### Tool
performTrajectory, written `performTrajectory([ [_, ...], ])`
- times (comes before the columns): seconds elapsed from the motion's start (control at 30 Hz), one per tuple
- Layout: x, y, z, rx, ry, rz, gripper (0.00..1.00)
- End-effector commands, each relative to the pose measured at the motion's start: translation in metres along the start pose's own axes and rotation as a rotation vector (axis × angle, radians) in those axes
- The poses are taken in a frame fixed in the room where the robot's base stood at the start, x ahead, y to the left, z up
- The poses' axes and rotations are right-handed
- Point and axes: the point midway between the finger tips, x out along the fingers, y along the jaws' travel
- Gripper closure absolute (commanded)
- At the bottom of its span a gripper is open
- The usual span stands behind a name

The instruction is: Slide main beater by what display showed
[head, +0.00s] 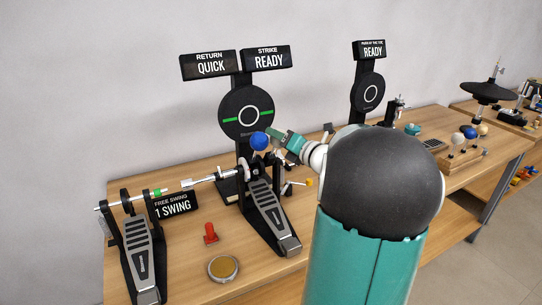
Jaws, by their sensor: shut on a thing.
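The main pedal (265,212) stands on the table in front of a round black mesh pad (248,108) with a white ring and green marks. Its beater has a blue ball head (259,141) just below the pad's face. My gripper (274,138) comes in from the right and is shut on the beater at the blue head; the exact hold is small and partly hidden. Above the pad, one display (210,64) reads "RETURN QUICK" and another (266,58) reads "STRIKE READY". A low sign (173,204) reads "FREE SWING 1 SWING".
A second pedal (143,255) stands at the left, with a rod toward the main pedal. A red piece (210,233) and a round tin (223,268) lie between them. Behind my arm are another pad (370,93) and a rack of beaters (462,155).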

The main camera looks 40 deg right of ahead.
Motion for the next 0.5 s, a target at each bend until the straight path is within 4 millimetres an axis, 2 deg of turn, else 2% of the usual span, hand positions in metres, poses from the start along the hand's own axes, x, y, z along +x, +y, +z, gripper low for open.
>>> performTrajectory([
  [0.37,-0.0003,0.0,0.0003,0.0,-0.001,0.0,0.76],
  [0.4,-0.0003,0.0,0.0003,0.0,-0.001,0.0,0.47],
  [0.5,-0.0003,-0.0001,0.0003,0.0,-0.001,0.0,0.27],
])
